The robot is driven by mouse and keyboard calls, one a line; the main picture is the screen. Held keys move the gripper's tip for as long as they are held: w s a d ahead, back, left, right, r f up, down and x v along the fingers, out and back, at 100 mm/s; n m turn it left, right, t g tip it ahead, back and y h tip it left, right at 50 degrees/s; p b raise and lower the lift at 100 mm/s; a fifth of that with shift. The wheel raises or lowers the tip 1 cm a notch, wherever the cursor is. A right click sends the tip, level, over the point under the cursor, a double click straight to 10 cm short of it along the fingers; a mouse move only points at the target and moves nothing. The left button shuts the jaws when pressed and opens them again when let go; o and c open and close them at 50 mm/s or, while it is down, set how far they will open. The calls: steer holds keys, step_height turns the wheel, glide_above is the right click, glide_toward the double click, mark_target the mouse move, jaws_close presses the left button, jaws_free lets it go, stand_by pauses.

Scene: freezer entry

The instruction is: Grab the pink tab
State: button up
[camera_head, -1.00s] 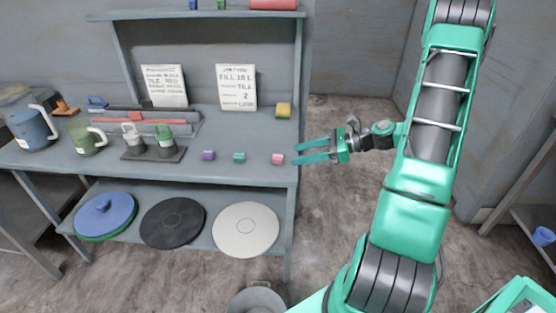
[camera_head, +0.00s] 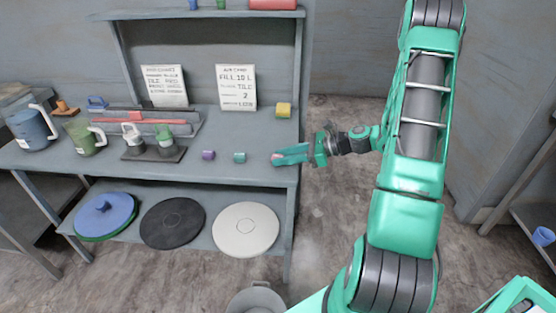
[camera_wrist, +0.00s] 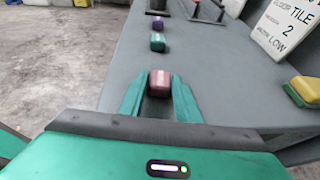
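The pink tab (camera_wrist: 159,83) is a small block on the grey bench top, near its right end. In the wrist view it sits between the tips of my gripper (camera_wrist: 158,95), with one green finger on each side. The fingers look apart, with small gaps beside the tab.
A teal tab (camera_head: 239,157) and a purple tab (camera_head: 208,155) lie in a row to the left on the bench (camera_head: 225,174). A yellow-green block (camera_head: 283,110) stands behind, near two white signs. Mugs stand further left.

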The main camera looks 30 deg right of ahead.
steer(key=c, duration=0.5)
steer(key=shift+c, duration=0.2)
